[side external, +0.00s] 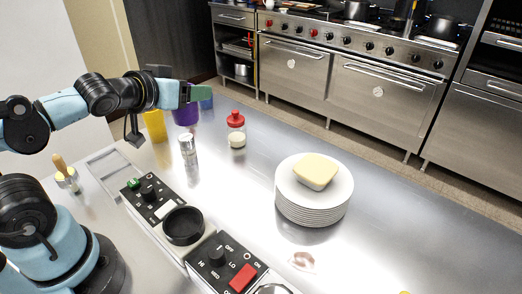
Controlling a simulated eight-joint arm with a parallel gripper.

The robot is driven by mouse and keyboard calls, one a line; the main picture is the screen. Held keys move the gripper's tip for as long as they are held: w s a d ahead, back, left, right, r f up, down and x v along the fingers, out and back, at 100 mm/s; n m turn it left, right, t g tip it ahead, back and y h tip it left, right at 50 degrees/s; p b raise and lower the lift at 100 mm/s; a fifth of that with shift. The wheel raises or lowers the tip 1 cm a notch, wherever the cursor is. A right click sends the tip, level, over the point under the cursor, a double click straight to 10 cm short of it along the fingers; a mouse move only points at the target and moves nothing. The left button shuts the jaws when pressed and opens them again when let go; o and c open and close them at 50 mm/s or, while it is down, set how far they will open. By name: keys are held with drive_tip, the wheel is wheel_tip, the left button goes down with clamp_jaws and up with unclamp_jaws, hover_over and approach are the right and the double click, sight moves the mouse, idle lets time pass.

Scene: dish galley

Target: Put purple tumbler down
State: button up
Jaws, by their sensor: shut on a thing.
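The purple tumbler (186,117) is at the far left part of the steel counter, directly below and partly hidden by my gripper (197,93). My gripper has a green part at its end and is shut on the purple tumbler. The fingertips and the tumbler's rim are hard to make out at this size. The tumbler looks upright. I cannot tell whether its base touches the counter.
A yellow tumbler (155,126) stands left of the purple one, and a blue item (206,104) right behind it. A shaker (188,150) and a red-topped bottle (236,130) stand in front. A plate stack (312,205) holds a yellowish block (316,171).

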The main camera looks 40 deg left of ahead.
drive_tip(key=s+a+f+n+g+y, duration=0.1)
drive_tip(key=s+a+n+g+y, duration=0.2)
drive_tip(key=a+n+g+y, duration=0.4)
drive_tip(key=s+a+f+n+g+y, duration=0.1)
drive_tip(key=s+a+n+g+y, duration=0.15)
drive_tip(key=a+n, duration=0.45)
drive_tip(key=s+a+r+n+g+h, duration=0.4)
drive_tip(key=s+a+n+g+h, duration=0.2)
drive_tip(key=s+a+n+g, duration=0.8)
drive_tip(key=shift+m+g, duration=0.5)
drive_tip(key=shift+g, duration=0.15)
drive_tip(key=shift+w+d+f, duration=0.5)
drive_tip(key=shift+d+f, duration=0.05)
drive_tip(key=shift+f, duration=2.55)
drive_tip(key=shift+w+d+f, duration=0.55)
drive_tip(key=shift+d+f, duration=0.05)
drive_tip(key=shift+f, duration=2.5)
drive_tip(key=shift+w+d+f, duration=0.5)
drive_tip(key=shift+d+f, duration=0.05)
drive_tip(key=shift+f, duration=2.55)
drive_tip(key=shift+f, duration=0.5)
drive_tip(key=o, duration=1.1)
